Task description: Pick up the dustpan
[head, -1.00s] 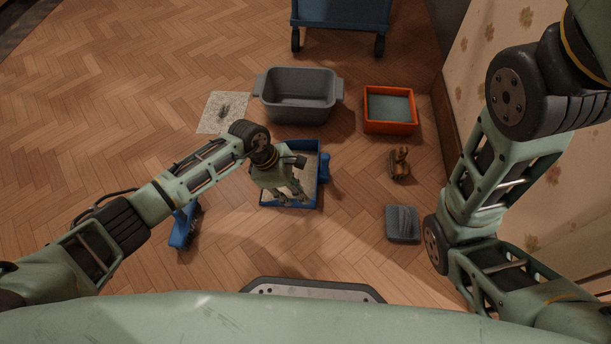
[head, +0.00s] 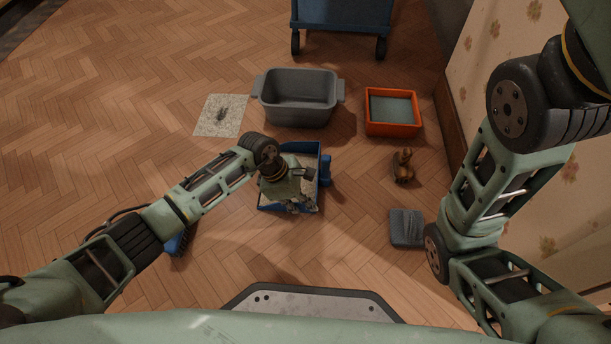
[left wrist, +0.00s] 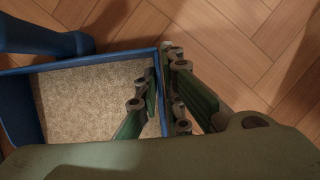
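The blue dustpan (head: 320,185), with a speckled beige inside, lies on the floor below the grey tub in the head view. Its blue handle (head: 326,170) sticks out to the right. The left wrist view shows its pan (left wrist: 90,100) and blue handle (left wrist: 40,38) from close above. My left gripper (head: 292,207) is down over the near part of the pan. In the left wrist view its fingers (left wrist: 163,92) stand either side of the pan's thin wall, close to it, with a narrow gap between them. My right gripper is outside the views.
A blue brush (head: 180,241) lies partly behind my left arm. A grey tub (head: 298,98), orange litter tray (head: 392,112), brown figurine (head: 403,167), grey ridged object (head: 406,228) and speckled mat (head: 220,116) surround the dustpan. A blue cart (head: 340,14) stands behind; a wall is right.

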